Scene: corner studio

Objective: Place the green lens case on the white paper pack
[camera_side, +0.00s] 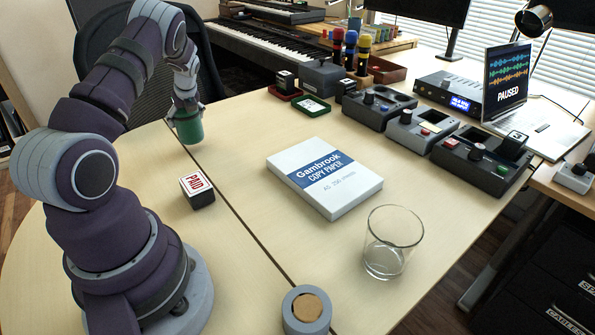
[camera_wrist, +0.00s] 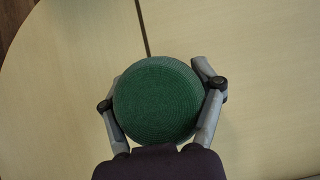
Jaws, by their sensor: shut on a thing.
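The green lens case (camera_side: 188,127) is a round green cylinder, held at the far left part of the desk in the side view. My gripper (camera_side: 185,105) is shut on it from above. In the wrist view the ridged round top of the case (camera_wrist: 155,100) fills the space between the two fingers of my gripper (camera_wrist: 160,105). I cannot tell for sure whether its base touches the desk. The white paper pack (camera_side: 325,177), with a blue label band, lies flat at mid-desk, to the right of my gripper and apart from it. Its top is bare.
A PAID stamp block (camera_side: 197,190) stands between my arm and the pack. An empty glass (camera_side: 392,243) stands just in front of the pack. A round grey holder (camera_side: 306,309) is at the front edge.

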